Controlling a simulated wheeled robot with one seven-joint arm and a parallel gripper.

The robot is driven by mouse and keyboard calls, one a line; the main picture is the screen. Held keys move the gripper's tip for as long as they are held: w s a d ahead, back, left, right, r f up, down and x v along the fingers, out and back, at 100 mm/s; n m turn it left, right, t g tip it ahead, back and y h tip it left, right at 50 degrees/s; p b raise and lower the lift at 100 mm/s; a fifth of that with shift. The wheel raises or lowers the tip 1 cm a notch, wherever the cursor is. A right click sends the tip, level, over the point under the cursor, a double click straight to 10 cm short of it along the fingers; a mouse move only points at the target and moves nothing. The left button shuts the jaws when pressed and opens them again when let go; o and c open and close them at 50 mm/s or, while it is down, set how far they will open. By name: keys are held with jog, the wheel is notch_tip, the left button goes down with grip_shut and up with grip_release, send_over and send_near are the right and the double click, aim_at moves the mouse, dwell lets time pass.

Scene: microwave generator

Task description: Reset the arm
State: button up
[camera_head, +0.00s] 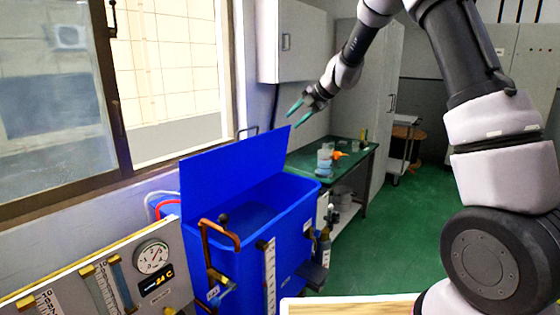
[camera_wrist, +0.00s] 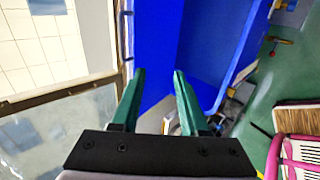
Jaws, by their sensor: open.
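My gripper (camera_head: 296,107) shows in the head view above the raised lid of a blue tank, at the end of my arm, which reaches in from the right. In the wrist view my gripper (camera_wrist: 158,75) has two green fingers spread apart with nothing between them. The blue tank (camera_head: 288,258) stands below it with its blue lid (camera_head: 235,170) tilted up at the back. The lid also shows in the wrist view (camera_wrist: 150,40) beyond the fingertips. Whether the fingers touch the lid cannot be told for certain.
A panel with a gauge (camera_head: 151,257) stands at the front left. A window (camera_head: 165,70) runs along the left wall. A green-topped table (camera_head: 358,165) with small items stands behind the tank. A wooden surface (camera_head: 350,306) is at the bottom. Green floor (camera_head: 400,230) is clear at the right.

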jog(key=s+d+r+n+h, duration=0.1)
jog(key=s+d+r+n, duration=0.45)
jog(key=s+n, duration=0.35)
jog(key=s+d+r+n, duration=0.5)
jog(key=s+r+n, duration=0.2)
jog(key=s+n, duration=0.25)
jog(key=s+d+f+n+h, duration=0.1)
jog(key=s+d+n, duration=0.3)
jog(key=s+n, duration=0.6)
jog(key=s+d+f+n+t+h, duration=0.1)
jog(key=s+d+n+h, duration=0.2)
jog(key=s+n, duration=0.7)
jog(key=shift+s+d+n+t+h, duration=0.3)
jog(key=shift+s+d+n, duration=0.05)
jog(key=shift+s+d, duration=0.7)
jog(key=shift+w, duration=0.1)
